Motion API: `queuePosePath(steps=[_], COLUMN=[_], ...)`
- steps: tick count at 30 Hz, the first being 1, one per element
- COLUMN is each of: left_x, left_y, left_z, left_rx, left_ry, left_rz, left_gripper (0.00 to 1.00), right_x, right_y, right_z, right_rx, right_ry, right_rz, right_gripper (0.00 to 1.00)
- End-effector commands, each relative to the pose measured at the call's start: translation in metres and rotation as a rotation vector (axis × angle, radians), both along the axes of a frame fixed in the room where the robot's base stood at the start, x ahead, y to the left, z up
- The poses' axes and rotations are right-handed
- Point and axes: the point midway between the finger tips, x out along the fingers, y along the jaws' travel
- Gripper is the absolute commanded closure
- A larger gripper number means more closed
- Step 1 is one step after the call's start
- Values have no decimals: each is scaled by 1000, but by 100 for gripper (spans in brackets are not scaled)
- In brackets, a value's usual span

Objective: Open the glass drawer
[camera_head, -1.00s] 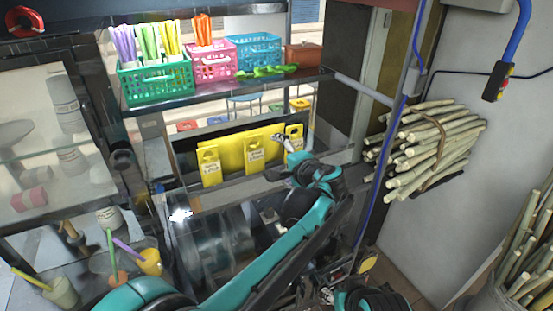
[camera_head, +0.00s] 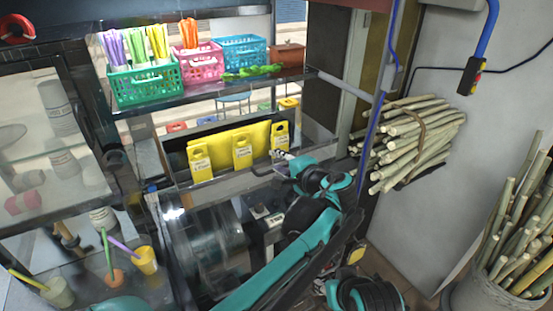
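A see-through drawer-like box (camera_head: 222,186) sits under the shelf in the middle of the view, with several yellow labelled tags or bags (camera_head: 242,152) in it. I take it as the glass drawer; how far it is pulled out is hard to tell. My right gripper does not show.
A shelf (camera_head: 215,92) above carries green (camera_head: 145,86), pink (camera_head: 200,66) and blue (camera_head: 238,54) baskets. A glass cabinet (camera_head: 70,165) and drink cups (camera_head: 146,260) are at left. Sugarcane bundles (camera_head: 415,145) hang at right, with more in a pot (camera_head: 490,297).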

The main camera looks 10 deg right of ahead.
Motion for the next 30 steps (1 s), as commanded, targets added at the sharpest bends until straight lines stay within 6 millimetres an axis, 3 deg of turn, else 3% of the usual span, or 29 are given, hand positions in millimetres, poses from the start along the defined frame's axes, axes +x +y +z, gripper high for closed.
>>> queuePosePath(steps=[12,27,30], left_x=[-25,-25,-26], left_y=[-10,-10,2], left_z=[4,3,-2], left_rx=[0,1,-17], left_ry=[2,3,17], left_rz=[1,1,14], left_gripper=[70,70,70], right_x=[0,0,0], right_y=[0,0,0], right_z=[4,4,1], right_rx=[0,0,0], right_ry=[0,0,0], right_rz=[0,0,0], right_gripper=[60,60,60])
